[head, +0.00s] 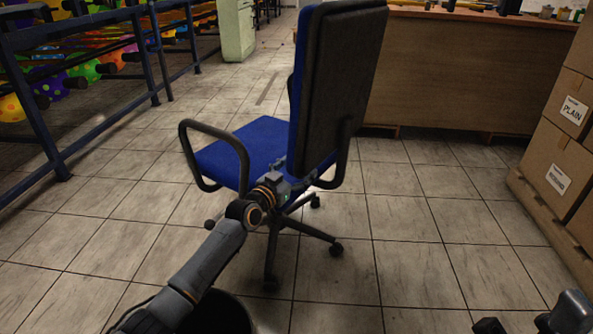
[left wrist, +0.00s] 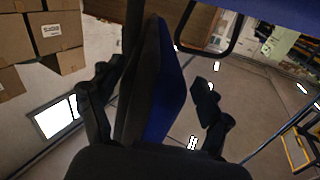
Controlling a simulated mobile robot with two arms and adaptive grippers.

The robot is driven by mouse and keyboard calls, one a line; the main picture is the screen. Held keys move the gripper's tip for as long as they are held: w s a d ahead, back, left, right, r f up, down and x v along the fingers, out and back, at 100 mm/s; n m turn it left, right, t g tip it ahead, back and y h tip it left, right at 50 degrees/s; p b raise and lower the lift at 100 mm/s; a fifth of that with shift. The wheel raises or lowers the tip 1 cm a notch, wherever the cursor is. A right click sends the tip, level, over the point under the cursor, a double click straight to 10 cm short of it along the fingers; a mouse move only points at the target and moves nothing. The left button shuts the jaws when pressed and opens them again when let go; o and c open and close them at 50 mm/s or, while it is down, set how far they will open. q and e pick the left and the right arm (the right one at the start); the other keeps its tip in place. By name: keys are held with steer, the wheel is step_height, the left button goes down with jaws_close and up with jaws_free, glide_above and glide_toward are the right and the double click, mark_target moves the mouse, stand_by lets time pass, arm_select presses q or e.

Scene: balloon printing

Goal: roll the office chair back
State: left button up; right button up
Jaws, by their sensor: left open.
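The office chair has a blue seat (head: 240,153) and a tall backrest (head: 340,75), dark behind and blue at its edge, whose rear faces me at an angle. It stands upright on a dark wheeled base. My left gripper (head: 297,181) is at the lower part of the backrest. In the left wrist view its two open fingers (left wrist: 152,95) lie on either side of the backrest (left wrist: 155,80); contact cannot be told. Dark parts of my right gripper (head: 530,322) show at the bottom right corner of the head view; its jaws are unclear.
A wooden counter (head: 455,75) stands behind the chair. Stacked cardboard boxes (head: 560,170) are on the right. A blue rack (head: 60,110) with colourful balloons is on the left, and a pale cabinet (head: 237,30) is behind. Tiled floor is clear on both sides of the chair.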

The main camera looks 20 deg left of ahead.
arm_select(q)
steer(key=shift+s, duration=0.1)
steer(key=s+a, duration=0.2)
steer(key=s, duration=0.9)
steer(key=shift+s, duration=0.3)
